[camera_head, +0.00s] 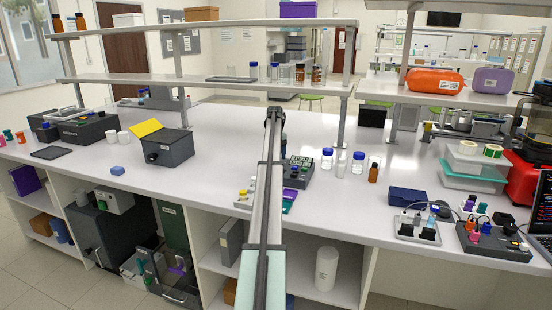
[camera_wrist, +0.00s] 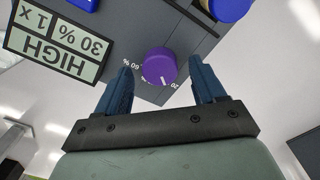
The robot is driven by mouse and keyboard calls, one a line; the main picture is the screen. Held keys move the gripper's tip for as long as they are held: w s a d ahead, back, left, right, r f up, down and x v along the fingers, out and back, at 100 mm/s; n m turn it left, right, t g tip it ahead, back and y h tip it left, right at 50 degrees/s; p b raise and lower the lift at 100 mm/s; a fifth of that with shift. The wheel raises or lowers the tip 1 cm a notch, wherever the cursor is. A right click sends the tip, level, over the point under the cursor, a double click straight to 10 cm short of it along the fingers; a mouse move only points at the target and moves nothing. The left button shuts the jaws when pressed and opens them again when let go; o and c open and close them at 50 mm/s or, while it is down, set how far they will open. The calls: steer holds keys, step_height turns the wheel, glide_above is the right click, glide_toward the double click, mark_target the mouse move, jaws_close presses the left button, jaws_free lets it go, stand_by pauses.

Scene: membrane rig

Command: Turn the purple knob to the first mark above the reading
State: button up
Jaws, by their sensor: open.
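The purple knob (camera_wrist: 159,67) shows in the wrist view on the face of a dark grey device (camera_wrist: 185,30). It stands between the two fingers of my gripper (camera_wrist: 159,88), which are open with gaps on both sides. A short pale line on the knob points to the lower right. Labels beside it appear to read 20 and 60 %; other marks are hidden or too small. The device's display (camera_wrist: 58,38), upside down here, reads HIGH, 30 % and 1 x. In the head view, my arm covers the gripper; a dark device (camera_head: 297,177) beside it looks like the same one.
Two blue parts border the device in the wrist view, including a blue knob or cap (camera_wrist: 229,9). In the head view, blue-capped bottles (camera_head: 341,162) and an amber bottle (camera_head: 374,172) stand right of the device.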

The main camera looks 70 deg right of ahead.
steer(key=shift+f, duration=0.45)
steer(key=shift+c, duration=0.4)
steer(key=c, duration=1)
steer(key=shift+m, duration=0.4)
steer(key=m, duration=0.8)
steer(key=shift+m, duration=0.4)
